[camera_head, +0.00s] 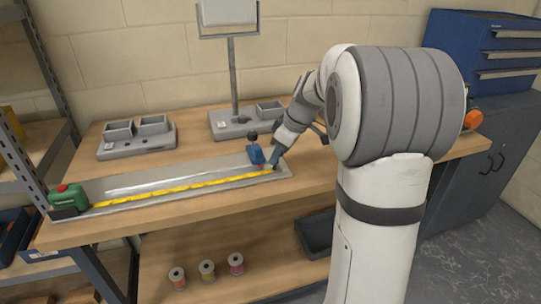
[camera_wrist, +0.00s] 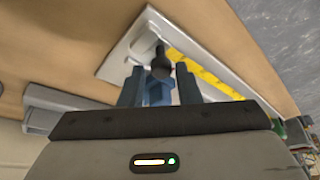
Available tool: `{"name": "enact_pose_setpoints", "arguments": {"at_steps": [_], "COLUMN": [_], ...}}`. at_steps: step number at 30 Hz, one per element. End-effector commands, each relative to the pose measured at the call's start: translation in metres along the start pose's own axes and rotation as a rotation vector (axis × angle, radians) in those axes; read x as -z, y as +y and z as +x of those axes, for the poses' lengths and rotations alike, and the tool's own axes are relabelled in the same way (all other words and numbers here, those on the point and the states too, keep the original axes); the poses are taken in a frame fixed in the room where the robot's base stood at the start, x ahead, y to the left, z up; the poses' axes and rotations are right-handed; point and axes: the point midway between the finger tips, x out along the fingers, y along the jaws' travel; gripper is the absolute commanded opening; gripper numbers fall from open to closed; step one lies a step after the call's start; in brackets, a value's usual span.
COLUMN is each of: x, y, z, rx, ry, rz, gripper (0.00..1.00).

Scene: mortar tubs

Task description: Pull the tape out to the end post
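The green tape measure (camera_head: 69,198), with a red top, sits at the left end of a long grey tray (camera_head: 130,208). Its yellow tape (camera_head: 180,187) runs right along the tray, out to near my gripper (camera_head: 268,158) at the right end. In the wrist view the yellow tape (camera_wrist: 200,72) passes to the right of a dark round-topped post (camera_wrist: 161,66). My fingers partly hide the tape's end.
Behind the tray are a grey block with two open bins (camera_head: 137,135) and a stand with a panel (camera_head: 233,85). Several spools (camera_head: 207,270) stand on the lower shelf. A blue drawer cabinet (camera_head: 490,45) is at the right.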

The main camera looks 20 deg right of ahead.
Motion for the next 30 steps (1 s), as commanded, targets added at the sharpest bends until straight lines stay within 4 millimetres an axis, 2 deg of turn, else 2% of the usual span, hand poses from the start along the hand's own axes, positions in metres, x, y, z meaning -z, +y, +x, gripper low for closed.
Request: {"name": "enact_pose_setpoints", "arguments": {"at_steps": [6,12,16,30], "x": [0.001,0.001,0.0,0.001], "y": [0.001,0.0,0.0,-0.003], "z": [-0.039,-0.065,-0.07,-0.072], "rx": [-0.004,-0.002,-0.001,-0.001], "ry": [0.001,0.001,0.0,-0.003], "rz": [-0.001,-0.001,0.0,0.005], "gripper": [0.3,0.3,0.3,0.3]}}
